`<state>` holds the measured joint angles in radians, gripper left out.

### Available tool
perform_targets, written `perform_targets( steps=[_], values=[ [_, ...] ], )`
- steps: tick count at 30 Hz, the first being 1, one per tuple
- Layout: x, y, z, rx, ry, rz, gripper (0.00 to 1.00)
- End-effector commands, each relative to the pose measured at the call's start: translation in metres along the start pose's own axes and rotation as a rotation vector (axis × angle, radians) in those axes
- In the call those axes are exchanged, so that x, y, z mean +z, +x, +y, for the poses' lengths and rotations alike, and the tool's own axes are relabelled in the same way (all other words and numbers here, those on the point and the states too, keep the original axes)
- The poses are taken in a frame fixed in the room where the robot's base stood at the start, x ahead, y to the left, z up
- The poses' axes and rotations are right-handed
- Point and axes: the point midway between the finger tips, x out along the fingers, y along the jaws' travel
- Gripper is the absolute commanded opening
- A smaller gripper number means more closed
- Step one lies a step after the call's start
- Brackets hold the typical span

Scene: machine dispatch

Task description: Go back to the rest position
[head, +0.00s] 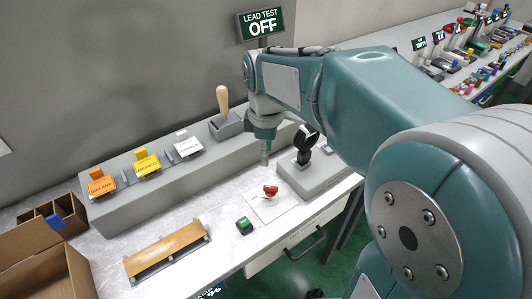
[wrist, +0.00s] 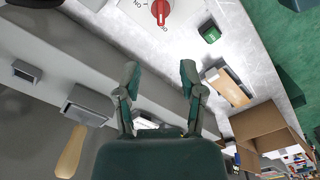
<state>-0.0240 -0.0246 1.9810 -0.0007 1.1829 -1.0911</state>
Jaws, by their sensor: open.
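My gripper (head: 265,157) hangs from the arm above the workbench, in front of the grey raised ledge (head: 200,178). In the wrist view my gripper (wrist: 159,72) has its two fingers spread apart with nothing between them. A red knob (head: 270,190) sits on a white plate below and in front of the gripper. It also shows at the top of the wrist view (wrist: 160,13). The gripper is apart from it.
A black lever (head: 305,148) on a grey box stands right of the gripper. A wooden-handled lever (head: 223,100) is behind. Orange (head: 101,184), yellow (head: 147,164) and white (head: 187,147) tagged switches line the ledge. A green button block (head: 244,225) and cardboard box (head: 45,270) are at front and left.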

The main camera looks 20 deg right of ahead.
Motion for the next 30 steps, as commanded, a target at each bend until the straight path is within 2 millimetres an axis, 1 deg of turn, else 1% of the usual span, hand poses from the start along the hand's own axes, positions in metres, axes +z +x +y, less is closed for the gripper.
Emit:
perform_targets(
  steps=[8,11,16,21,27,30],
  values=[
    [0.001,-0.001,-0.001,0.003,0.007,0.002,0.51],
    [0.005,-0.006,-0.009,0.029,0.067,0.016,0.51],
    [0.024,-0.023,-0.04,0.119,0.315,0.087,0.51],
    [0.042,-0.031,-0.073,0.198,0.591,0.19,0.51],
    [0.062,-0.03,-0.108,0.257,0.897,0.334,0.51],
    [0.068,-0.027,-0.119,0.269,1.007,0.393,0.51]
  ],
)
